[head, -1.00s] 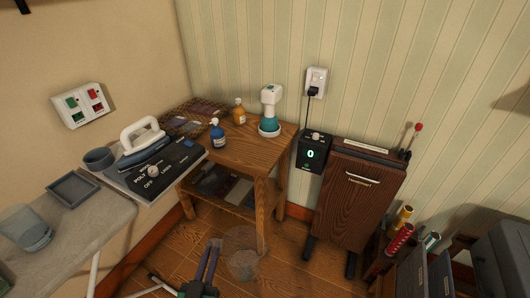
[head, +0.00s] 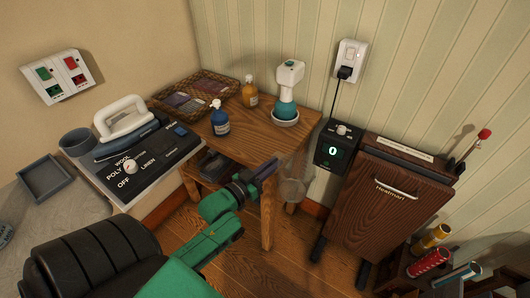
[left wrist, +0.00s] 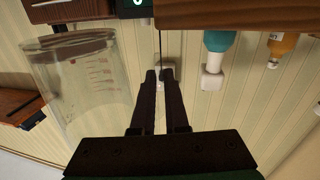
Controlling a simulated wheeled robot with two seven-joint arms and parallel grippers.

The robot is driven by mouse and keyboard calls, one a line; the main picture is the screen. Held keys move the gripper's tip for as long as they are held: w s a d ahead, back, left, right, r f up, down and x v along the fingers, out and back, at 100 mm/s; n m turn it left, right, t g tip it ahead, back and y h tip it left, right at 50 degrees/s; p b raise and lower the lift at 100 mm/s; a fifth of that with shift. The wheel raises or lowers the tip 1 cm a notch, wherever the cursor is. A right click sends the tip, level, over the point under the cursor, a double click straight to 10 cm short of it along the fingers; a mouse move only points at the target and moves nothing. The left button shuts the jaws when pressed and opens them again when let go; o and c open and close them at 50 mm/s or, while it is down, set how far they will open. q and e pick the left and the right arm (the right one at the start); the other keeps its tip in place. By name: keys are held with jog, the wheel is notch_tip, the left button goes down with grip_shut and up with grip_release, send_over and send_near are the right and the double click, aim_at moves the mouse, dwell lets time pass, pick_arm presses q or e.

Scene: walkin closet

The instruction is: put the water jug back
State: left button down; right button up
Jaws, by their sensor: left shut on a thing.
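The clear water jug (head: 294,183) hangs in the air by the right front corner of the wooden side table (head: 268,131), a little below its top. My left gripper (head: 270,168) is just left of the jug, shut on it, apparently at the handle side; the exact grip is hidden. In the left wrist view the jug (left wrist: 85,82), with red measuring marks, shows left of the closed fingers (left wrist: 158,76). That view looks upside down. My right gripper is not in view.
A trouser press (head: 387,204) stands right. An iron (head: 123,122) sits left on a control panel.

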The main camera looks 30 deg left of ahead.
pick_arm(q)
jog(key=shift+y, duration=0.3)
jog(key=w+a+r, duration=0.1)
jog(key=w+a+r+b, duration=0.1)
jog(key=a, duration=0.1)
jog(key=w+a, duration=0.2)
jog(key=shift+w+a+r+b, duration=0.1)
jog(key=shift+a+r+b, duration=0.05)
jog(key=shift+r+b, duration=0.25)
jog(key=w+a+r+n+y+b, duration=0.1)
jog(key=w+a+r+y+b, duration=0.1)
jog(key=a+r, duration=0.55)
jog(key=w+a+r+n+y+b, duration=0.25)
jog(key=a+r, duration=0.25)
jog(key=r, duration=0.5)
jog(key=shift+m+h, duration=0.35)
jog(key=f+b, duration=0.1)
jog(key=f, duration=1.8)
jog(key=shift+d+f+b, duration=0.2)
jog(key=shift+f+b, duration=0.15)
jog(key=shift+f, duration=0.05)
jog(key=c, duration=0.9)
grip_release()
